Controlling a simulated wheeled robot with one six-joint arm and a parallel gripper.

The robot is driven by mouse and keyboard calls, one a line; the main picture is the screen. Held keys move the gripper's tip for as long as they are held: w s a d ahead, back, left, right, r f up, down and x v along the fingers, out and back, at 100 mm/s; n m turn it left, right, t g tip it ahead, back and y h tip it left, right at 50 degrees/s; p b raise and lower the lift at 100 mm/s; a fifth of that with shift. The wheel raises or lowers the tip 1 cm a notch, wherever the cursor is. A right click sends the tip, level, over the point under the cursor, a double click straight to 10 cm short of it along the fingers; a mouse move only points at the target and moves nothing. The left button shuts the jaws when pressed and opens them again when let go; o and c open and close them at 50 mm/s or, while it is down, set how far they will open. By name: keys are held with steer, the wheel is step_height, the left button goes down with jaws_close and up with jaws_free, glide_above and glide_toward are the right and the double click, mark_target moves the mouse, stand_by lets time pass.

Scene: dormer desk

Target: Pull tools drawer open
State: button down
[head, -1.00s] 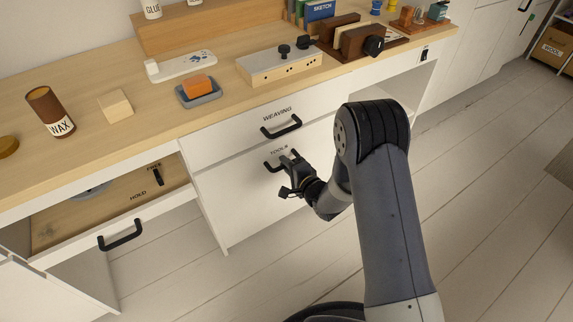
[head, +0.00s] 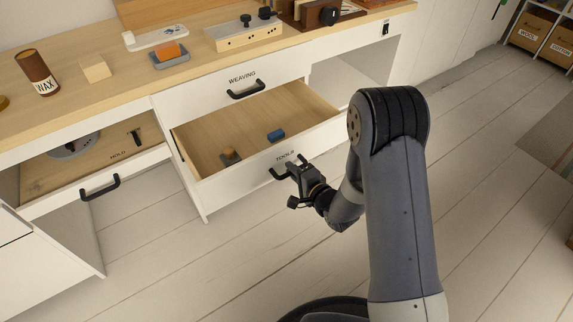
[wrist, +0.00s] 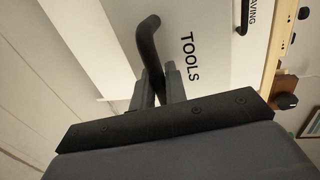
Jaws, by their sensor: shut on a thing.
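The tools drawer (head: 217,184) stands pulled well out below the weaving drawer, its inside showing. Its white front carries the label TOOLS, which also shows in the wrist view (wrist: 189,57). My gripper (head: 296,169) is shut on the drawer's black handle (head: 278,175). In the wrist view the two fingers (wrist: 159,86) close around the handle (wrist: 147,42) near one end. Inside the drawer lie a blue block (head: 276,135) and a small brown and grey thing (head: 230,156).
The weaving drawer (head: 205,98) above is shut. The floor (head: 250,260) in front is clear.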

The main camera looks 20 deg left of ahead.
steer(key=f+v, duration=0.1)
steer(key=v, duration=0.5)
steer(key=shift+s+d+f, duration=0.15)
steer(key=shift+s+d, duration=0.1)
steer(key=shift+d, duration=0.05)
steer(key=c, duration=1.5)
jaws_free()
steer(key=p+v, duration=0.1)
steer(key=v, duration=0.9)
steer(key=shift+s+d, duration=0.25)
steer(key=shift+s, duration=0.1)
steer(key=shift+b+x, duration=0.75)
steer(key=shift+x, duration=4.9)
